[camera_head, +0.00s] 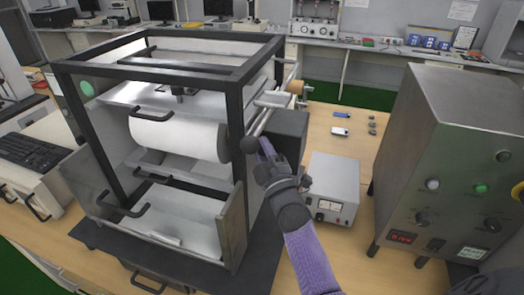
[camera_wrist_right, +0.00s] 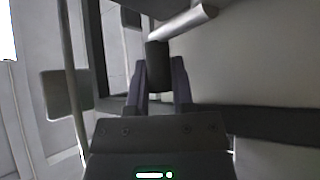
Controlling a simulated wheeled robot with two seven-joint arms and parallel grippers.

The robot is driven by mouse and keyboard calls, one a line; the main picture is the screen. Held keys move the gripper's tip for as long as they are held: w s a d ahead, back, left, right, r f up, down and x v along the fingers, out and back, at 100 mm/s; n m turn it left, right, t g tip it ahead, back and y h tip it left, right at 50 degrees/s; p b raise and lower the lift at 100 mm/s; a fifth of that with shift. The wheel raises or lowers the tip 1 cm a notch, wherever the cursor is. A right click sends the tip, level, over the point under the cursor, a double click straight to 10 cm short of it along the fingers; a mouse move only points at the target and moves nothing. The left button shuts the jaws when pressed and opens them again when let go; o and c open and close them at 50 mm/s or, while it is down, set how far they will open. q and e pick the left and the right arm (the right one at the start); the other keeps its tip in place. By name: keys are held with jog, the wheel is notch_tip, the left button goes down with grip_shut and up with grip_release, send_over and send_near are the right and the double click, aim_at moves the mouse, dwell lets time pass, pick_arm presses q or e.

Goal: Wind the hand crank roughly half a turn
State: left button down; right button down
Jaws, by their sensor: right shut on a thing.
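A machine with a dark open frame (camera_head: 160,66) and a white roller (camera_head: 178,138) stands on the table in the head view. On its right side is the hand crank, with a metal arm (camera_head: 262,120) and a dark knob-like handle (camera_head: 249,145). My right gripper (camera_head: 263,149) reaches up from below at this handle. In the right wrist view the dark handle (camera_wrist_right: 157,62) sits between the two fingers of my right gripper (camera_wrist_right: 159,84), which is shut on it. The metal crank arm (camera_wrist_right: 182,22) runs up and right from the handle. My left gripper is not in view.
A grey power supply box (camera_head: 333,178) stands close to the right of my right arm. A large metal control cabinet (camera_head: 440,150) is at the right. A keyboard (camera_head: 35,150) lies at the left. Small items lie on the table behind the power supply.

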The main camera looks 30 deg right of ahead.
jog(key=shift+s+d+r+m+t+h+b, duration=0.15)
jog(key=shift+s+d+m+h+b, duration=0.25)
jog(key=shift+m+h+b, duration=1.15)
jog(key=shift+s+d+f+m+t+h+b, duration=0.1)
jog(key=shift+s+d+m+t+h+b, duration=0.25)
jog(key=shift+m+h+b, duration=1.1)
jog(key=shift+s+d+r+m+t+h+b, duration=0.1)
jog(key=shift+s+d+m+h+b, duration=0.6)
jog(key=shift+m, duration=1.4)
jog(key=shift+w+a+h, duration=0.2)
jog(key=shift+a+h, duration=0.1)
jog(key=shift+a, duration=0.05)
